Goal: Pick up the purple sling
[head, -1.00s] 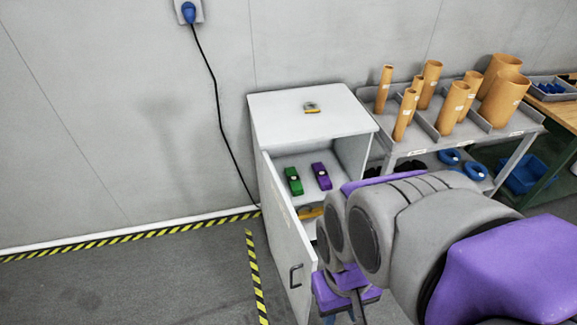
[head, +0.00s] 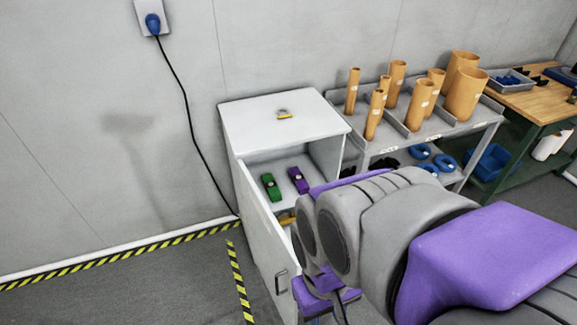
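The purple sling (head: 298,180) is a small folded bundle with a light band. It lies on the upper shelf of an open white cabinet (head: 283,124), just right of a green sling (head: 271,187). My arm, grey with purple covers, crosses the lower right of the head view, in front of the cabinet's right side and lower part. The arm's end is low in the picture near the cabinet door, apart from the purple sling. My gripper's fingers cannot be made out clearly.
The cabinet door (head: 262,230) stands open toward me. Something yellow-orange is partly visible on a lower shelf. A grey rack (head: 440,130) with several brown tubes stands to the right. Striped floor tape (head: 240,280) and clear floor lie to the left.

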